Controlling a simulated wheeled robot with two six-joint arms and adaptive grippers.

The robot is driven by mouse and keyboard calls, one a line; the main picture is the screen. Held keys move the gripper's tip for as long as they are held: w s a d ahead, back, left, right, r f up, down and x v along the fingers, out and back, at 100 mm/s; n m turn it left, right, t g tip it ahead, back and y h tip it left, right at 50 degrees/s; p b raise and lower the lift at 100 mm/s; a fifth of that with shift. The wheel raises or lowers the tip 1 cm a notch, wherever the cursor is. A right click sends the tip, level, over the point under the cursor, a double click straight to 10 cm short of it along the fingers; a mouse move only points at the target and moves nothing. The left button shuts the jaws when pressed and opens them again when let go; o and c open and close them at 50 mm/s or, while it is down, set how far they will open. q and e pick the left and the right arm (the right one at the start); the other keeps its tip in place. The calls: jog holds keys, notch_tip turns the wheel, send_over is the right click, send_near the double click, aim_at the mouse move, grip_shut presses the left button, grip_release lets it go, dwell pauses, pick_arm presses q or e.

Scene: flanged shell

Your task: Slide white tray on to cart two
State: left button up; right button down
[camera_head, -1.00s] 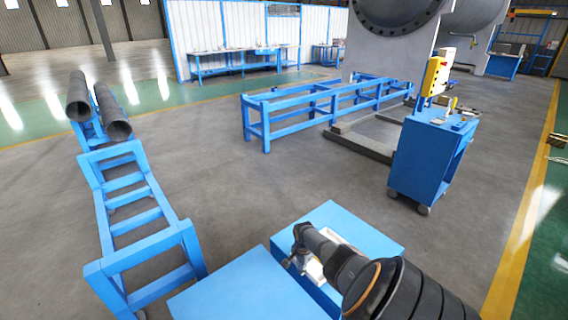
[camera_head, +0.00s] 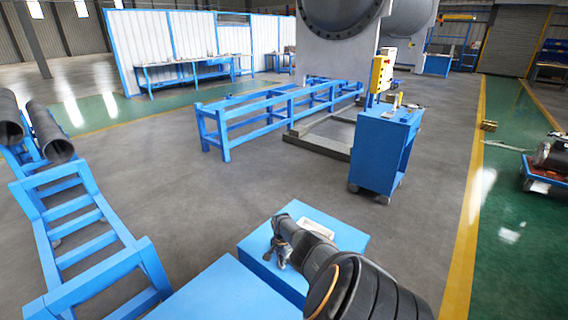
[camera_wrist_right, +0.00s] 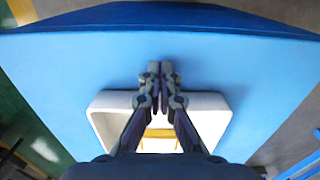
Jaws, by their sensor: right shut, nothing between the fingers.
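The white tray (camera_head: 318,225) lies on the top of a blue cart (camera_head: 345,237), partly hidden behind my right arm. A second blue cart (camera_head: 225,292) stands in front of it on the left, close beside it. I cannot tell which one is cart two. My right gripper (camera_head: 279,241) is low over the tray cart, to the left of the visible part of the tray. In the right wrist view the gripper (camera_wrist_right: 160,72) is shut and empty, its fingertips past the rim of the tray (camera_wrist_right: 216,101). Whether it touches the rim is unclear. My left gripper is out of view.
A blue frame (camera_head: 100,262) stands at the left, with dark pipes (camera_head: 45,135) behind it. A blue tool cabinet (camera_head: 380,150) stands beyond the tray cart. A long blue rack (camera_head: 260,112) is farther back. Grey floor between them is clear.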

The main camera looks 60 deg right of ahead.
jog(key=r+p, duration=0.1)
jog(key=r, duration=0.1)
jog(key=a+r+p, duration=0.2)
jog(key=r, duration=0.1)
jog(key=shift+w+r+p, duration=0.3)
jog(key=shift+p, duration=0.1)
pick_arm(q)
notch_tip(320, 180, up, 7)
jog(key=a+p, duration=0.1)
jog(key=p, duration=0.1)
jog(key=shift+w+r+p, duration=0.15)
jog(key=shift+p, duration=0.15)
pick_arm(e)
jog(key=r, duration=0.4)
jog(key=shift+s+d+r, duration=0.1)
jog(key=shift+d+r, duration=0.15)
jog(key=shift+r, duration=0.1)
